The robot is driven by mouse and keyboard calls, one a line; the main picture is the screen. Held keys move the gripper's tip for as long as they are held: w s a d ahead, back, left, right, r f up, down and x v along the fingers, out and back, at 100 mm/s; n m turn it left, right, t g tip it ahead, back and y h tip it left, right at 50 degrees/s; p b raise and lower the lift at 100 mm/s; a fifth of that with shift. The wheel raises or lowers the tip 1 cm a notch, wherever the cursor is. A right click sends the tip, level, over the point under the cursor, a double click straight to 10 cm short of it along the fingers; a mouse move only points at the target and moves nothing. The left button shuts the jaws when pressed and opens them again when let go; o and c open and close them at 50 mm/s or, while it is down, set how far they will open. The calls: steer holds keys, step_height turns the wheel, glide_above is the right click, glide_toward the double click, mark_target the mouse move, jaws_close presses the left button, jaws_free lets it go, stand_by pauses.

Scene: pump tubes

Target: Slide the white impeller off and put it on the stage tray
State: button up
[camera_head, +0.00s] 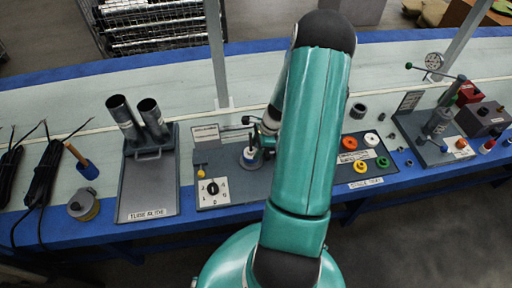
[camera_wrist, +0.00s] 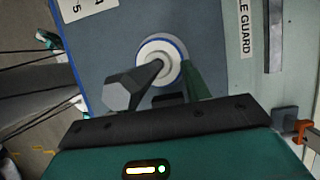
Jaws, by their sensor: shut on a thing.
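A white round piece with a blue rim (camera_wrist: 163,48), which I take for the white impeller, sits over the grey fixture plate in the wrist view. It also shows as a pale piece on the fixture in the head view (camera_head: 251,153). My gripper (camera_wrist: 174,72) reaches down to it and is shut on it. A dark post with a six-sided end (camera_wrist: 122,94) slants across its middle. My arm hides part of the fixture in the head view.
The fixture plate (camera_head: 229,197) has a black dial and a yellow knob. The tube slide tray (camera_head: 149,205) with two metal tubes stands to its left. A grey ring (camera_head: 358,111) lies behind the stage tray. A lever press (camera_head: 437,122) stands farther right.

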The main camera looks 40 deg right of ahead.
steer(key=shift+r, duration=0.75)
stand_by(0.4)
step_height(320, 180, up, 14)
steer(key=shift+r, duration=0.15)
stand_by(2.6)
stand_by(0.5)
